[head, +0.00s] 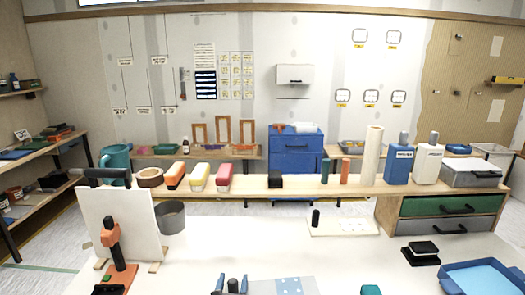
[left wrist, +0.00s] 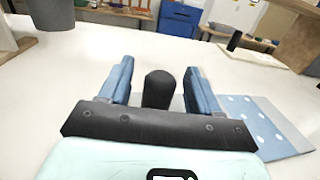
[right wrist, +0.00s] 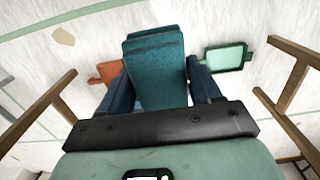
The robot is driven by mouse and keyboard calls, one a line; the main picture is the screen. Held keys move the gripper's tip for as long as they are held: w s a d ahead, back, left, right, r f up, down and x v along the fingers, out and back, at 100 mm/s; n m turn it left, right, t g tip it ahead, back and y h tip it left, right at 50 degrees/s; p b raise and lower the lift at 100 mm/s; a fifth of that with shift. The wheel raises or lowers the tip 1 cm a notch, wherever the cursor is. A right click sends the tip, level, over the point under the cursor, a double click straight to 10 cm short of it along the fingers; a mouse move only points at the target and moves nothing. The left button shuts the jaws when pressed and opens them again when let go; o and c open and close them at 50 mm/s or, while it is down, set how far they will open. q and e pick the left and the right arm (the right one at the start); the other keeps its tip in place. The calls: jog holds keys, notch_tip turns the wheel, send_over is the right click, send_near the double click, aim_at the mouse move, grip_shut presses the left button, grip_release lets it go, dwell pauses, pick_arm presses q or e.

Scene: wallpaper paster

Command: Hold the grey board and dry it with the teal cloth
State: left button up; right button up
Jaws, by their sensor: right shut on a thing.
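The grey board (head: 262,287) lies flat on the white table at the bottom edge of the head view. My left gripper (head: 232,286) is just left of the board. In the left wrist view its blue fingers (left wrist: 158,85) stand apart on both sides of a dark upright knob (left wrist: 158,90), with gaps on each side. In the right wrist view my right gripper (right wrist: 160,85) is shut on the folded teal cloth (right wrist: 155,65). The right gripper is outside the head view.
A white panel (head: 112,222) stands upright at left, with an orange tool (head: 120,275) before it. A blue tray (head: 482,279) and a black block (head: 421,253) are at right. A shelf (head: 345,187) with bottles runs behind. The table's middle is mostly clear.

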pick_arm(q)
jog(key=shift+s, duration=0.1)
jog(key=shift+s+a, duration=0.1)
jog(key=shift+s, duration=0.75)
pick_arm(e)
jog(key=shift+f, duration=0.3)
pick_arm(q)
jog(key=shift+w+b, duration=0.1)
jog(key=shift+b, duration=0.2)
pick_arm(e)
jog(key=shift+f, duration=0.1)
pick_arm(q)
jog(key=shift+w+b, duration=0.45)
jog(key=shift+w, duration=0.4)
pick_arm(e)
jog(key=shift+f, duration=0.6)
pick_arm(q)
grip_shut()
